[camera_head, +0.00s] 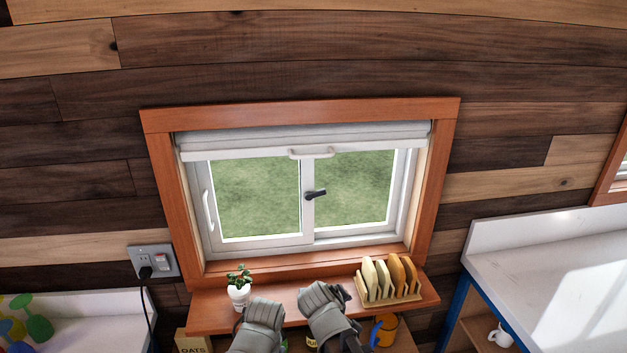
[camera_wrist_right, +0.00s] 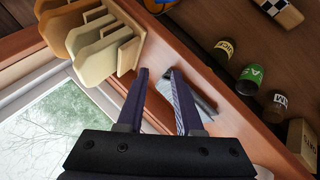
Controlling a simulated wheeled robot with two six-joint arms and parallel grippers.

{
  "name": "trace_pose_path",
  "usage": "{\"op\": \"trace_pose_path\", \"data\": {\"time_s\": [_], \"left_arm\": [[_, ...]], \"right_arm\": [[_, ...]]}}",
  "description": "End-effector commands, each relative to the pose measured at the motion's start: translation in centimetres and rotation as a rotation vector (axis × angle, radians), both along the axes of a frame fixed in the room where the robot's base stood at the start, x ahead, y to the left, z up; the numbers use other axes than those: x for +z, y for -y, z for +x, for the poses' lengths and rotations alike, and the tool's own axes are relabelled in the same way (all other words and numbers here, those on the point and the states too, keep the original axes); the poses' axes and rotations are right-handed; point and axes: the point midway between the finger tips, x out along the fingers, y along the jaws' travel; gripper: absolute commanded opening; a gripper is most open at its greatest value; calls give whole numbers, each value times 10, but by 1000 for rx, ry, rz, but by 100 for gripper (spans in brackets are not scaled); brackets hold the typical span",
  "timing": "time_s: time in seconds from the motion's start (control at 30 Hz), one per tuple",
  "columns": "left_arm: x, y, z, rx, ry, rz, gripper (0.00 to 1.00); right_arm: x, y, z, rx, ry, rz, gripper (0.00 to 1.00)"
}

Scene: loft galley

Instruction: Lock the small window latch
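The small window (camera_head: 308,240) is a white sliding window in an orange-brown wood frame. Its latch (camera_head: 316,194) is a short black lever on the middle upright, lying nearly level with its free end to the right. My left gripper (camera_head: 264,308) and right gripper (camera_head: 320,292) are side by side at the front of the sill, below and apart from the latch. The left fingertips cannot be made out. Part of the window glass (camera_wrist_right: 65,125) shows there, without the latch.
A wooden sill (camera_head: 300,294) holds a potted plant (camera_head: 239,291) at left and a rack of boards (camera_head: 388,280) at right. A raised blind (camera_head: 300,140) with a white handle hangs above the glass. Jars (camera_wrist_right: 250,78) stand below the sill. Space before the glass is clear.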

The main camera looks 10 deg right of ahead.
Motion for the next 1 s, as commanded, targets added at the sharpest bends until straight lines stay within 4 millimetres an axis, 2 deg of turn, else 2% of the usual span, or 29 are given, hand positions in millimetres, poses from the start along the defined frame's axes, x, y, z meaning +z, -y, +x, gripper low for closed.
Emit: {"op": "trace_pose_path", "data": {"time_s": [0.03, 0.1, 0.2, 0.3, 0.4, 0.6, 0.87, 1.0], "left_arm": [[10, 0, 0, 0, 0, 0, 50], [16, 0, 0, 1, 0, 0, 50], [24, 0, 0, 1, 0, 0, 50], [30, 0, 0, 2, 0, 0, 50], [35, 0, 0, 2, 0, -1, 50], [39, 0, 0, 2, 0, -1, 50], [39, 0, 0, 2, 0, -1, 50], [39, 0, 0, 2, 0, -1, 50]], "right_arm": [[32, 14, 29, 58, 105, -92, 35], [71, 25, 62, 161, 241, -230, 35], [125, 27, 98, 330, 395, -433, 35], [165, 16, 121, 503, 496, -616, 35], [188, 1, 133, 658, 551, -760, 35], [202, -19, 140, 843, 586, -912, 35], [202, -24, 143, 874, 589, -935, 35], [202, -24, 151, 873, 589, -933, 35]]}}
